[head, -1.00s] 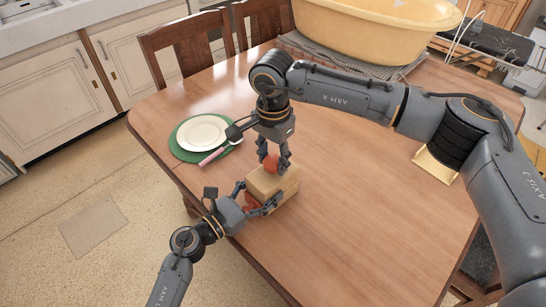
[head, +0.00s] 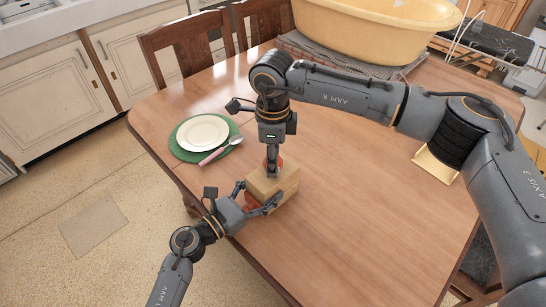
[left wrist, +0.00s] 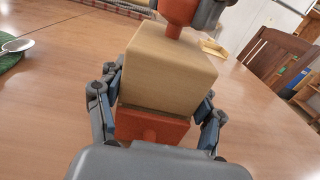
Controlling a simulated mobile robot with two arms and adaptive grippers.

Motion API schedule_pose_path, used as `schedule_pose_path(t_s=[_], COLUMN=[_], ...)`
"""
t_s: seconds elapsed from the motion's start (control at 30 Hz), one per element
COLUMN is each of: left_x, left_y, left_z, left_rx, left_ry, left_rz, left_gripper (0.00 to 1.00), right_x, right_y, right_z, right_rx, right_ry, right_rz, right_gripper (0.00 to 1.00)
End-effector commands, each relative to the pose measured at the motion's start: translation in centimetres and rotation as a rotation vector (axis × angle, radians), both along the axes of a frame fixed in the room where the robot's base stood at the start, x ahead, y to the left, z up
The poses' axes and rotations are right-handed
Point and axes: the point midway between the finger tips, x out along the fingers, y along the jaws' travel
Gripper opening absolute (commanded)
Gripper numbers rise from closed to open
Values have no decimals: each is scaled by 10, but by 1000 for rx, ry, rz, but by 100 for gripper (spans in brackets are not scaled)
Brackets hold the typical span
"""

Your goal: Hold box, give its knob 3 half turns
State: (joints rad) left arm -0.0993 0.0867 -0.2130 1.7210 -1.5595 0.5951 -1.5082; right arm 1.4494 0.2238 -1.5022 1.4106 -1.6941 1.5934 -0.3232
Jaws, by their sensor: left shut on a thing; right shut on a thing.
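A light wooden box (head: 285,186) stands near the front edge of the table, with a red-orange lower part that shows in the left wrist view (left wrist: 150,128). My left gripper (head: 257,202) is shut on the box from the front left, with one finger on each side of its lower part. A red-orange knob (left wrist: 180,12) sits on top of the box. My right gripper (head: 271,168) points straight down from above and is shut on the knob, mostly hiding it in the head view.
A white plate (head: 203,133) on a green mat, with cutlery beside it, lies to the left of the box. A large yellow tub (head: 375,32) stands on a grey mat at the back. Wooden chairs (head: 186,45) stand behind.

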Motion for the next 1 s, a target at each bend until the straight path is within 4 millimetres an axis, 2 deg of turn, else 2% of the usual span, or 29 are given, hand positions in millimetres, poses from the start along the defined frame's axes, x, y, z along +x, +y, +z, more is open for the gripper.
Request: schedule_pose_path(t_s=[0.4,1.0], left_x=[0,-1], left_y=[-1,-1], left_z=[0,0], left_rx=[1,0], left_ry=[-1,0], left_rz=[-2,-2], left_gripper=[17,17], right_x=[1,1], right_y=[0,1], right_z=[1,1], right_rx=[3,3], right_ry=[-2,-2], right_rz=[-273,-352], right_gripper=[11,11])
